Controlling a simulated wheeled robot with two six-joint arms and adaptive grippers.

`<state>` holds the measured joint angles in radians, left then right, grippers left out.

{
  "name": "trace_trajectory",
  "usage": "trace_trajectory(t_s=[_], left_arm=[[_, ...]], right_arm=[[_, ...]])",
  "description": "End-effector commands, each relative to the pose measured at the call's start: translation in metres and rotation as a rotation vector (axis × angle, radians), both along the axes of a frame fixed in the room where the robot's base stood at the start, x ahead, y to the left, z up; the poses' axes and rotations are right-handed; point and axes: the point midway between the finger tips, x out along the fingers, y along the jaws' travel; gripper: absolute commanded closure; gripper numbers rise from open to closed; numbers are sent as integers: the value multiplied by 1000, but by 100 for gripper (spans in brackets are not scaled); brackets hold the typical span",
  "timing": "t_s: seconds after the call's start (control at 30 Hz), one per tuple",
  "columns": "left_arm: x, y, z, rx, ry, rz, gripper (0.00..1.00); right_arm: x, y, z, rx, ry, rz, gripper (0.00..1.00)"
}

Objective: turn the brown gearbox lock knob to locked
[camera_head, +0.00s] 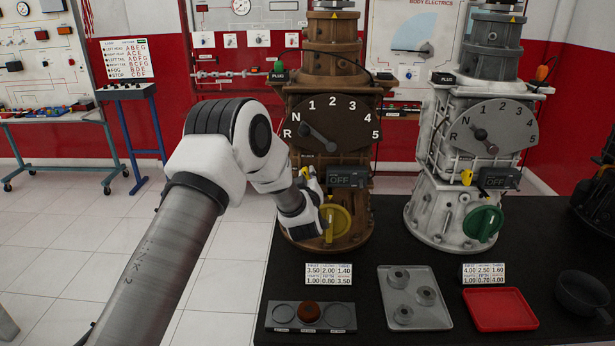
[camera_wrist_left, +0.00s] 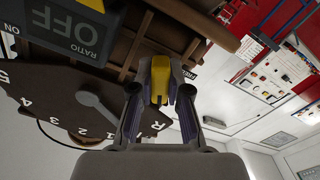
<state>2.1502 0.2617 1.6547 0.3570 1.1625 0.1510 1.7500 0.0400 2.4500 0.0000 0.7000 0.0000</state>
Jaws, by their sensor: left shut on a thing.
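The brown gearbox (camera_head: 350,100) stands on the black table in the head view. Its small yellow lock knob (camera_head: 304,174) sits on the front left, beside a display reading OFF (camera_head: 347,178). My left gripper (camera_head: 312,188) reaches it from the front left and partly hides it. In the left wrist view, the yellow knob (camera_wrist_left: 160,78) is between the two fingers of my left gripper (camera_wrist_left: 161,92), which is shut on it. My right gripper is not in view.
A larger round yellow knob (camera_head: 338,222) is just below my gripper. A white gearbox (camera_head: 450,140) stands to the right. Trays with discs (camera_head: 435,318) and a red tray (camera_head: 500,310) lie in front.

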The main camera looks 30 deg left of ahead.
Motion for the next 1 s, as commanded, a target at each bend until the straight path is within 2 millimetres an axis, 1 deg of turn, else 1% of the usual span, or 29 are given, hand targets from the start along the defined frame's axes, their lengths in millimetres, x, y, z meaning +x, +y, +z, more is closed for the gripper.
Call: trace_trajectory(t_s=[0.03, 0.3, 0.5, 0.73, 1.0], left_arm=[[1, 1, 6, 37, 10, 2, 100], [1, 1, 6, 231, 128, 2, 100], [2, 1, 6, 329, 188, 3, 100], [2, 1, 6, 387, 224, 3, 100], [2, 1, 5, 400, 232, 3, 100]], right_arm=[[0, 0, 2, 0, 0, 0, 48], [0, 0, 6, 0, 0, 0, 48], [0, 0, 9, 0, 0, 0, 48], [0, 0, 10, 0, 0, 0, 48], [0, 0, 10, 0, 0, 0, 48]])
